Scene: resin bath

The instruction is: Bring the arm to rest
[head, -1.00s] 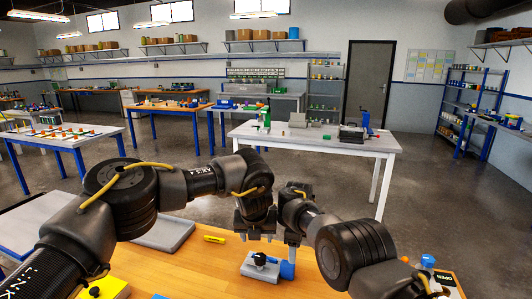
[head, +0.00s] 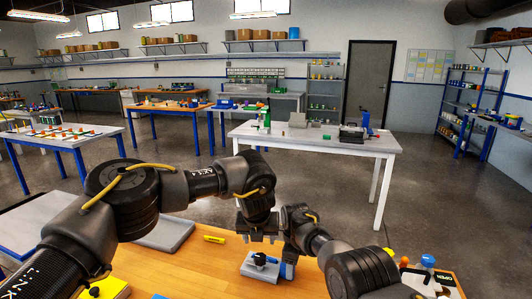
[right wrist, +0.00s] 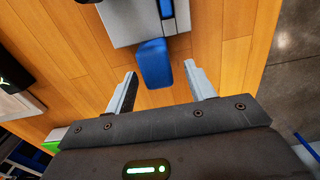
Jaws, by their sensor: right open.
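My right gripper (head: 290,252) is low over the front of the wooden bench, beside a grey block (head: 258,268) with a black knob and a blue part (head: 287,270). In the right wrist view, the right gripper (right wrist: 160,70) has its two fingers apart. The blue part (right wrist: 153,64) shows in the gap between them, with a finger on either side and no clear contact. The grey block (right wrist: 118,22) lies beyond it. My left gripper (head: 262,238) hangs over the bench to the left of the right one, pointing down; its finger gap is unclear.
A yellow marker (head: 213,239) and a grey tray (head: 172,236) lie to the left. A yellow block (head: 108,287) is at the front left. Bottles (head: 427,262) and a sign (head: 444,277) stand at the right. A white table (head: 300,137) stands across open floor.

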